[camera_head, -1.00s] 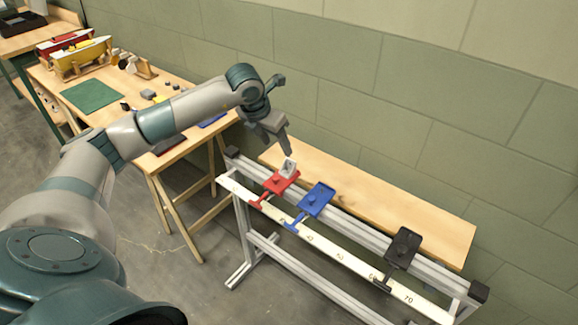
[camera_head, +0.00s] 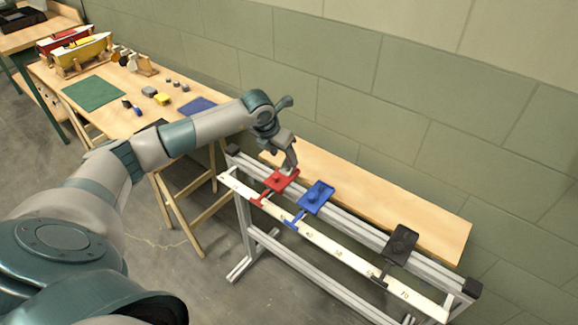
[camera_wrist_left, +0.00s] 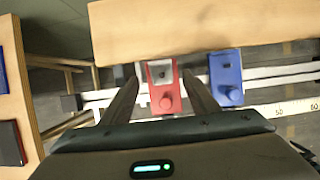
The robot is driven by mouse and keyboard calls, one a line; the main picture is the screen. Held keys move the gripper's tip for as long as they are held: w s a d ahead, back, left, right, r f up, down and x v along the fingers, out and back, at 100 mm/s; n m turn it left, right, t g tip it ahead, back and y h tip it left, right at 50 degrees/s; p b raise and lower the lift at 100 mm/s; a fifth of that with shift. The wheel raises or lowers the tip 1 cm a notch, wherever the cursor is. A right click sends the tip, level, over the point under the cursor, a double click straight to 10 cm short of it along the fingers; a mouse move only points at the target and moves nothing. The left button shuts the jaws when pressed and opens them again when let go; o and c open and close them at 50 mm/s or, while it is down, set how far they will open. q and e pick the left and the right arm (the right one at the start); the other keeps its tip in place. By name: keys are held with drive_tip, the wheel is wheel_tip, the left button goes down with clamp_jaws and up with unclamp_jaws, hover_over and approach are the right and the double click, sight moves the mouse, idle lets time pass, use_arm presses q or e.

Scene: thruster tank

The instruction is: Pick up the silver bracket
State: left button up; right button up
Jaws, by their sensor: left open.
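The silver bracket (camera_wrist_left: 160,70) sits on the far end of the red carriage (camera_wrist_left: 161,98) in the left wrist view. The red carriage also shows in the head view (camera_head: 280,182), where my gripper largely hides the bracket. My left gripper (camera_wrist_left: 161,78) is open, with one finger on each side of the red carriage and bracket in the wrist view. In the head view my left gripper (camera_head: 289,168) points down over the carriage's far end. I cannot tell whether the fingers touch the bracket. My right gripper is not in view.
A blue carriage (camera_head: 316,197) stands close to the right, and a black carriage (camera_head: 401,244) farther along the numbered rail (camera_head: 334,252). A wooden board (camera_head: 420,222) lies behind, near the wall. A workbench (camera_head: 122,118) with small parts stands at the left.

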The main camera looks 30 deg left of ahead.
sight(290, 166)
use_arm(q)
drive_tip(key=shift+w+d+f+p, duration=0.1)
drive_tip(key=shift+w+f+p, duration=0.1)
drive_tip(key=shift+p, duration=0.1)
drive_tip(key=p+x, duration=0.1)
drive_tip(key=x, duration=0.2)
drive_tip(key=shift+r+p, duration=0.1)
drive_tip(key=shift+p, duration=0.2)
drive_tip(key=shift+x, duration=0.8)
drive_tip(key=shift+c, duration=0.3)
drive_tip(key=c, duration=1.1)
drive_tip(key=shift+r, duration=0.2)
